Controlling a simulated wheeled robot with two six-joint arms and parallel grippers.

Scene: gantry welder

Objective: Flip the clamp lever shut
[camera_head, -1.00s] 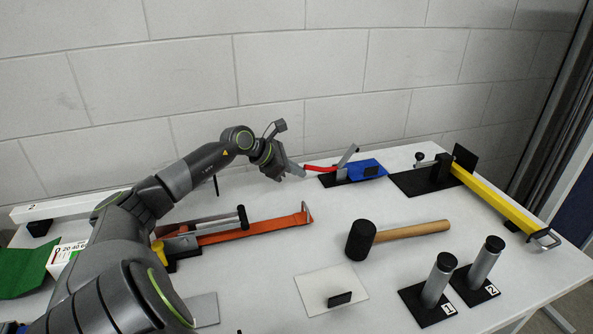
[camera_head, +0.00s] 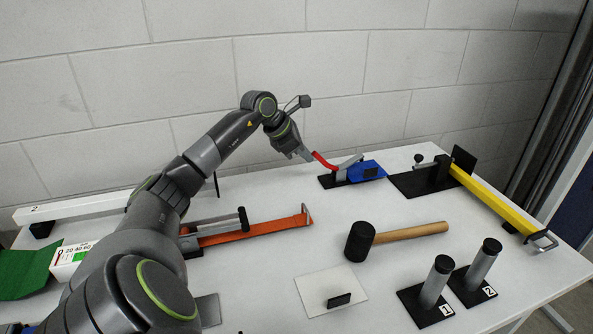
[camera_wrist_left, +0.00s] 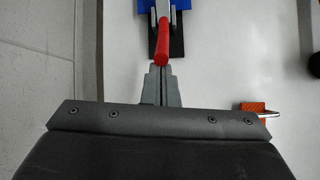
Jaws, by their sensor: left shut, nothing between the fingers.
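The clamp stands at the back of the table on a black base (camera_head: 328,181) beside a blue block (camera_head: 368,171). Its red lever (camera_head: 323,160) is tilted up to the left, and its grey arm (camera_head: 349,161) leans low toward the blue block. My left gripper (camera_head: 308,156) is shut and empty at the lever's free end, on its left side. In the left wrist view the closed fingertips (camera_wrist_left: 161,70) are right at the end of the red lever (camera_wrist_left: 162,45); I cannot tell whether they touch. My right gripper is not in view.
A yellow bar clamp (camera_head: 495,200) stands to the right. A mallet (camera_head: 410,233), an orange clamp (camera_head: 255,230) and two numbered posts (camera_head: 435,281) are nearer. The wall (camera_head: 330,60) is close behind the table. The table between clamp and mallet is clear.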

